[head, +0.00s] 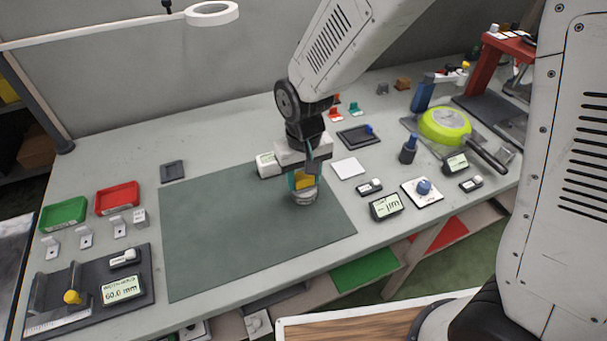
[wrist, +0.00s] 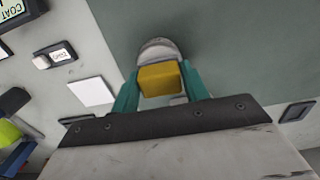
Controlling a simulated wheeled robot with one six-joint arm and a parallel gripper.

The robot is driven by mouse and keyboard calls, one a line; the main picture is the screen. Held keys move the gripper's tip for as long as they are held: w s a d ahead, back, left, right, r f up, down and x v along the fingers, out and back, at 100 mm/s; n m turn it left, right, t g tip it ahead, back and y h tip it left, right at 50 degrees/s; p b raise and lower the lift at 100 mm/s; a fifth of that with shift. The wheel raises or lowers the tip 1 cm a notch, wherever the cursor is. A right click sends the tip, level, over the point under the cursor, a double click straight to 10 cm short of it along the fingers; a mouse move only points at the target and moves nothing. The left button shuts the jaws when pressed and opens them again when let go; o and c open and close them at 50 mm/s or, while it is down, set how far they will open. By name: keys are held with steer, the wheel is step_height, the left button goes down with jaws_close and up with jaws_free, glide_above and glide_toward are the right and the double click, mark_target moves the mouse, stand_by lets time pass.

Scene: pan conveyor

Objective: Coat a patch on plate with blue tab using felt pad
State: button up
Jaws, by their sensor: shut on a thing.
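My gripper (head: 304,180) has teal fingers closed around a yellow block (head: 305,182) with a round grey-white base below it, seemingly the felt pad. The yellow block (wrist: 160,79) and the round base (wrist: 157,50) also show between the fingers in the wrist view. The base is over the right part of the green-grey mat (head: 225,235); I cannot tell whether it touches. A dark flat plate with a blue tab (head: 355,140) lies behind and to the right of my gripper. I cannot make out any coating on it.
A white square (head: 348,168) and a small white box (head: 267,164) are near my gripper. A blue-knobbed device (head: 422,191) and a green pan (head: 445,124) stand to the right. Red (head: 118,198) and green (head: 63,214) trays are at left. The mat's left part is clear.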

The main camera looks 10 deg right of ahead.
mark_target(303, 176)
steer(key=shift+f, duration=0.4)
stand_by(1.0)
steer(key=shift+r, duration=0.1)
steer(key=shift+r, duration=3.4)
